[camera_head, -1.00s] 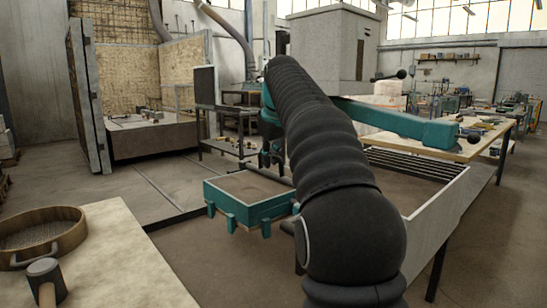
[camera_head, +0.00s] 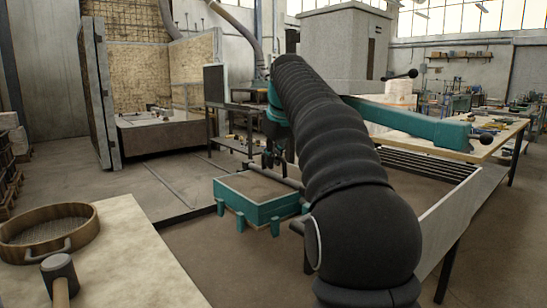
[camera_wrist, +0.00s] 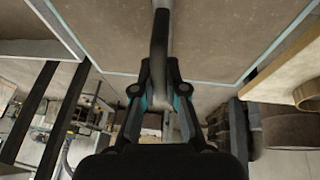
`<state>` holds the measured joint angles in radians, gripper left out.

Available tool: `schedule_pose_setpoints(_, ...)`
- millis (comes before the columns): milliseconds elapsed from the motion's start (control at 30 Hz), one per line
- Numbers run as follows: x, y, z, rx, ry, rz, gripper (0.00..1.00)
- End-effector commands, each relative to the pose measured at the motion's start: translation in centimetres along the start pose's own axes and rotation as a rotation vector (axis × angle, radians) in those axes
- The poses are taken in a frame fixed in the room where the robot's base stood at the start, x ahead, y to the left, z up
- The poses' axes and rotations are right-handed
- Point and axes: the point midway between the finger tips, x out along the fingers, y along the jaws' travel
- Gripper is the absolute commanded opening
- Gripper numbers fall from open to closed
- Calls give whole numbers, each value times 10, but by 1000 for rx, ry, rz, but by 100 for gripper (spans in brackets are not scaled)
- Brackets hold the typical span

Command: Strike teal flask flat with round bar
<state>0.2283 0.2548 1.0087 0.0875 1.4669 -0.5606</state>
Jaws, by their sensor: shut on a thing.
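The teal flask (camera_head: 249,214) is a low open box in the middle of the head view, with brown sand filling it to about the rim. My gripper (camera_head: 273,158) is over the flask's far side, partly hidden by my arm. In the wrist view my gripper (camera_wrist: 160,102) is shut on the round bar (camera_wrist: 161,45), a smooth grey rod that runs out over the sand to the top edge of the picture. A dark length of the bar shows above the sand in the head view (camera_head: 288,182). Whether the bar touches the sand or rim I cannot tell.
A pale table (camera_head: 140,245) at front left holds a round wooden sieve (camera_head: 84,234) and a mallet-like rammer (camera_head: 59,268). A railed bench (camera_head: 447,212) stands right of the flask. An open-fronted booth (camera_head: 160,135) stands behind left, with clear floor before it.

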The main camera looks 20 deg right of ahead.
Motion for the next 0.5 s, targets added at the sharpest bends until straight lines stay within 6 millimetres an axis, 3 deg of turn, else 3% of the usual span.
schedule_pose_setpoints(500, -2, -22, -1, -1, -1, -1, 0)
